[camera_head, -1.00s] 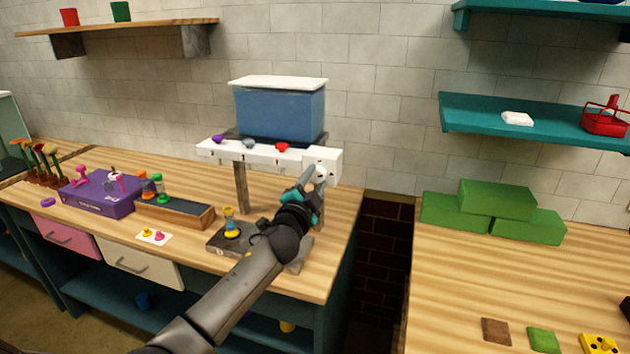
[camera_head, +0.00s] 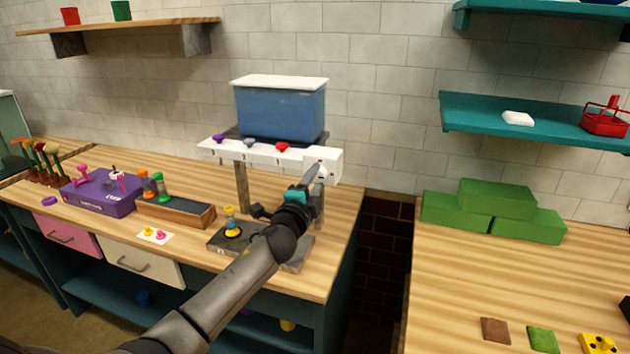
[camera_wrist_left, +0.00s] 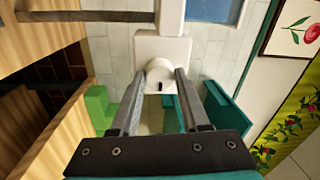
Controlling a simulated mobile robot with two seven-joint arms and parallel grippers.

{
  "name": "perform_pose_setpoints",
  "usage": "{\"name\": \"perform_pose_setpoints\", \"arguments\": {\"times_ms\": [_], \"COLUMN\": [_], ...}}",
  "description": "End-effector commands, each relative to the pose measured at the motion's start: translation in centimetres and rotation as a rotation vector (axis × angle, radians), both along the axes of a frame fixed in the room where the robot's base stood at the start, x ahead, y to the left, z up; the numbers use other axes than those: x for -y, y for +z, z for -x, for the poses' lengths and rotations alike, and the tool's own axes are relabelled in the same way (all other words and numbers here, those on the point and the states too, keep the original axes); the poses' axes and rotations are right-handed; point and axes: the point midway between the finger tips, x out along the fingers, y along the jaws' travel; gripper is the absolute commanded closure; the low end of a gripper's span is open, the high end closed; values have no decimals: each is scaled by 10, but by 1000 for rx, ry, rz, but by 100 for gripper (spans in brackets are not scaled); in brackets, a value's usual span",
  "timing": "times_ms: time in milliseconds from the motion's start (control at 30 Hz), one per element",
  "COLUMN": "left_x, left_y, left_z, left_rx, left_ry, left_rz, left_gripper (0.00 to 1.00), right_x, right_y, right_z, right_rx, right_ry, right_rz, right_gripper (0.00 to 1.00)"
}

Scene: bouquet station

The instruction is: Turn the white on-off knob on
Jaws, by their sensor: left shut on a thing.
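The white on-off knob (camera_wrist_left: 160,74) is on a white block (camera_wrist_left: 150,46) in the left wrist view. In the head view that white block (camera_head: 325,163) forms the right end of the white panel (camera_head: 238,152), and my gripper hides most of the knob. My left gripper (camera_wrist_left: 160,75) is shut on the knob, one finger on each side of it. In the head view the left gripper (camera_head: 316,176) reaches up to the block's front. A small dark mark shows on the knob's lower face. My right gripper is not in view.
A blue tank with a white lid (camera_head: 280,108) stands above the panel. Purple, grey and red knobs (camera_head: 282,147) sit along the panel. Below is a grey base (camera_head: 222,241) with a small vial (camera_head: 231,222). A gap separates this bench from the right one, with green blocks (camera_head: 496,200).

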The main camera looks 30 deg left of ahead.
Motion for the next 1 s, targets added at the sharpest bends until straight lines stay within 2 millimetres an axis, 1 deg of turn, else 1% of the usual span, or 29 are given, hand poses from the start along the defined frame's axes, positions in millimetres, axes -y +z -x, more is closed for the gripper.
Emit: {"name": "perform_pose_setpoints", "arguments": {"times_ms": [233,267,500,800,933,1000], "left_x": [0,0,0,0,3,4], "left_y": [0,0,0,-1,-1,-2], "left_z": [0,0,0,2,9,17], "left_rx": [-1,-1,0,0,-1,-1], "left_ry": [1,1,0,0,-2,-1], "left_rz": [-5,-5,-2,-1,-1,-1], "left_gripper": [100,51,24,24,24,24], "right_x": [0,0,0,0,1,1], "right_y": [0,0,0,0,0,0], "right_z": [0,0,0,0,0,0], "right_rx": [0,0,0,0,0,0], "right_ry": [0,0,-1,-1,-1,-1], "right_rz": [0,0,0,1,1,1], "right_gripper": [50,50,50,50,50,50]}}
